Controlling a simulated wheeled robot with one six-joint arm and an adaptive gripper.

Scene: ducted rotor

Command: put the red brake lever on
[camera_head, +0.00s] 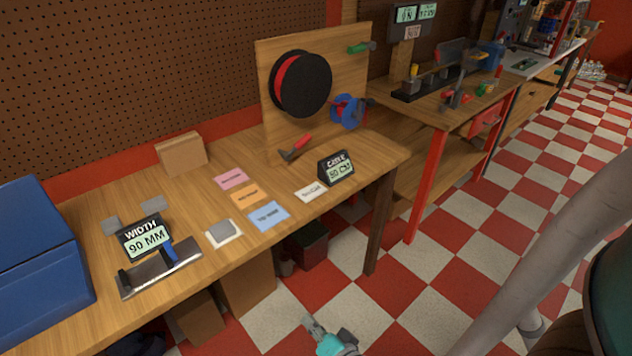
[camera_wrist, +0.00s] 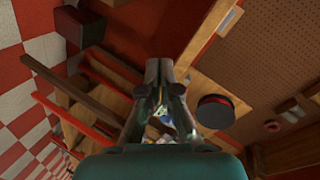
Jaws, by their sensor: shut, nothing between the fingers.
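The red lever (camera_head: 302,142) with a dark base shows in the head view, at the lower front of the upright wooden board (camera_head: 385,62). Its handle points up and to the right. A large black reel with a red inside (camera_head: 313,85) is on the board above it. My gripper (camera_head: 312,322) is low over the floor in front of the bench, well apart from the lever. Its fingers (camera_wrist: 160,68) are together and empty in the wrist view. The black reel also shows there (camera_wrist: 215,113); I cannot make out the red lever in that view.
A green lever (camera_head: 358,48) and a blue spool (camera_head: 347,111) are on the board. The bench bears coloured cards, a display reading 50 CM (camera_head: 337,168), a display reading 90 MM (camera_head: 147,240) and a blue box (camera_head: 40,250). The bench's front edge lies between gripper and board.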

